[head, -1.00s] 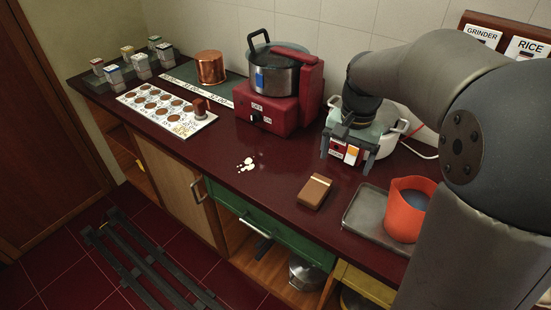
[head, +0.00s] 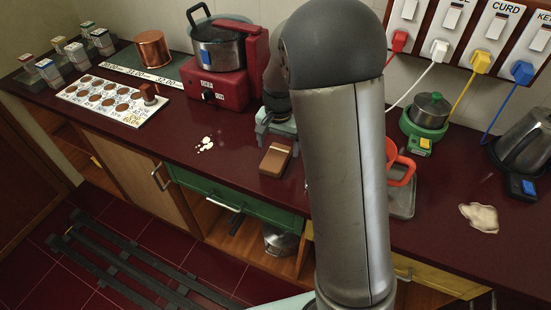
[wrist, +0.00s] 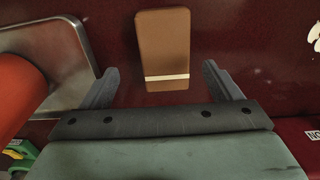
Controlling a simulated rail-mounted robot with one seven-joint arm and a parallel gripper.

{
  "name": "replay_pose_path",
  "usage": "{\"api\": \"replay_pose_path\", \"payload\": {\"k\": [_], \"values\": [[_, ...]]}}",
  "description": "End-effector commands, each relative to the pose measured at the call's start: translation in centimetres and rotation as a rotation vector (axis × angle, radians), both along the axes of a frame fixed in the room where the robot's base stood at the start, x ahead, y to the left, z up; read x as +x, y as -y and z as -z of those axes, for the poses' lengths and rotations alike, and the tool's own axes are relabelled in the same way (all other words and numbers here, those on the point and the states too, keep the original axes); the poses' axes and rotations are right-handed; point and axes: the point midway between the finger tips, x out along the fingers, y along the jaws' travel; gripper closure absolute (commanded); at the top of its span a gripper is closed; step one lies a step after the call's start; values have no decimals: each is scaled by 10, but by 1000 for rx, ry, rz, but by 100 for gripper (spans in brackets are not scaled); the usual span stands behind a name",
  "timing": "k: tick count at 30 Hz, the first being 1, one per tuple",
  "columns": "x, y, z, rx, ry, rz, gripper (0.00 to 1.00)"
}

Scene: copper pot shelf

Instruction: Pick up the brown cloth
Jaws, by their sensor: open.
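The brown cloth (head: 275,160) looks like a flat folded block with a pale stripe, lying on the dark red counter in the head view. In the wrist view the brown cloth (wrist: 162,40) lies just beyond my fingertips, roughly centred between them, with its striped end nearest me. My gripper (wrist: 161,78) is open and empty, with one finger to either side of the cloth's line. In the head view my gripper (head: 276,137) is just behind the cloth, partly hidden by my arm. No contact between fingers and cloth is visible.
A metal tray (wrist: 75,65) and an orange container (wrist: 22,95) are left of the cloth in the wrist view. The red cooker (head: 222,88) with a pot stands behind.

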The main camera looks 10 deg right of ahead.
Motion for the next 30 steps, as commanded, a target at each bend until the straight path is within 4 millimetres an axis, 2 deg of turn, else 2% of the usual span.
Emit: {"api": "replay_pose_path", "payload": {"k": [10, 19, 20, 24, 25, 30], "values": [[8, -3, 44, 0, -4, 0, 15], [8, -3, 51, 0, 0, -1, 15], [8, -3, 51, 0, 0, -1, 21], [8, -3, 51, 0, 0, -1, 60], [8, -3, 51, 0, 0, -1, 64], [9, -3, 51, 0, 0, -1, 64]]}}
